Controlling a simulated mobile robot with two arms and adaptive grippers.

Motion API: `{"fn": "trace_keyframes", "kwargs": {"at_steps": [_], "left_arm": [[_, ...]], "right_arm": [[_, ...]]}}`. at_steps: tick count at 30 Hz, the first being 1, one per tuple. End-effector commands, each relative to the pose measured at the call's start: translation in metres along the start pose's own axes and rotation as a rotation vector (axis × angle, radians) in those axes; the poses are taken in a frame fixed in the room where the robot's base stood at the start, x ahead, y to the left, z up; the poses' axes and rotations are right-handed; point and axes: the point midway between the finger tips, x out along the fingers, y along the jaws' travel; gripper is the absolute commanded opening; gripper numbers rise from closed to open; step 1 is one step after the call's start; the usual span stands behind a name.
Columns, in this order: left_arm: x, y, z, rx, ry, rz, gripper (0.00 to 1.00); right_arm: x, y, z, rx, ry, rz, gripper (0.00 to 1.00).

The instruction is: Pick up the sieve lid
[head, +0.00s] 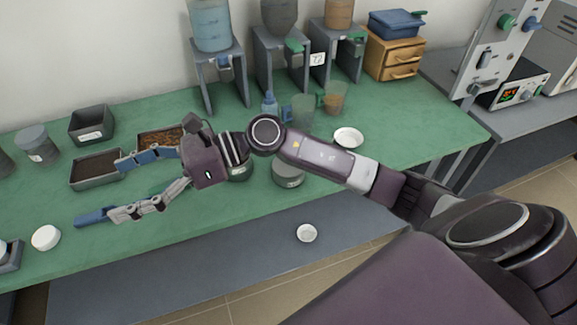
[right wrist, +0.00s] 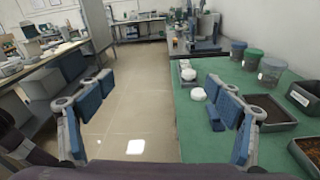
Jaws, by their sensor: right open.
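A round grey container with a flat top (head: 288,170) stands near the front edge of the green table, under my right forearm. It could be the sieve and its lid, but I cannot tell for sure. A darker round thing (head: 240,170) beside it is partly hidden by my right wrist. My right gripper (head: 117,187) is open and empty, pointing left above the table, to the left of these round things. Its spread fingers also show in the right wrist view (right wrist: 158,105), with nothing between them. My left gripper is not in view.
Grey trays (head: 97,180), one with brown pellets (head: 160,139), lie near the right gripper. A white round jar (head: 45,237) stands left of it. Cups (head: 302,112), a white dish (head: 348,138) and hopper stands (head: 218,70) are behind the arm.

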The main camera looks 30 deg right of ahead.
Motion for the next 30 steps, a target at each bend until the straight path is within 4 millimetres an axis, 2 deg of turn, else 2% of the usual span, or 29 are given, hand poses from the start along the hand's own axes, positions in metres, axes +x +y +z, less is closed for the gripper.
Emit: {"fn": "trace_keyframes", "kwargs": {"at_steps": [3,5,8,9,11,12,15,18,21,23,30], "left_arm": [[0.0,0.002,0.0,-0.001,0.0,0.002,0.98],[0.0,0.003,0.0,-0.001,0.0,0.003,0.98],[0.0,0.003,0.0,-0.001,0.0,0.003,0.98],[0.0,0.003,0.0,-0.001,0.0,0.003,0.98],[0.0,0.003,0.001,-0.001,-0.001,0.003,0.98],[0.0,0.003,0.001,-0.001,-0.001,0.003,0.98],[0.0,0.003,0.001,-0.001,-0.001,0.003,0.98],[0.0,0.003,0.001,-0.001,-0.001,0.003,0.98],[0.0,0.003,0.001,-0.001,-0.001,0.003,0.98],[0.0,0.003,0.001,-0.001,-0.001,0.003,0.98],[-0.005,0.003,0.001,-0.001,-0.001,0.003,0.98]], "right_arm": [[-0.024,-0.016,-0.048,-0.212,0.286,0.051,0.85],[-0.045,-0.028,-0.072,-0.3,0.433,0.076,0.85],[-0.094,-0.053,-0.105,-0.417,0.685,0.114,0.85],[-0.117,-0.064,-0.115,-0.451,0.787,0.129,0.85],[-0.156,-0.08,-0.125,-0.49,0.936,0.148,0.85],[-0.182,-0.089,-0.13,-0.506,1.03,0.159,0.85],[-0.244,-0.105,-0.132,-0.515,1.23,0.184,0.85],[-0.29,-0.112,-0.128,-0.5,1.372,0.204,0.85],[-0.317,-0.114,-0.124,-0.483,1.452,0.215,0.85],[-0.325,-0.115,-0.124,-0.476,1.475,0.221,0.85],[-0.327,-0.117,-0.147,-0.47,1.484,0.226,0.85]]}}
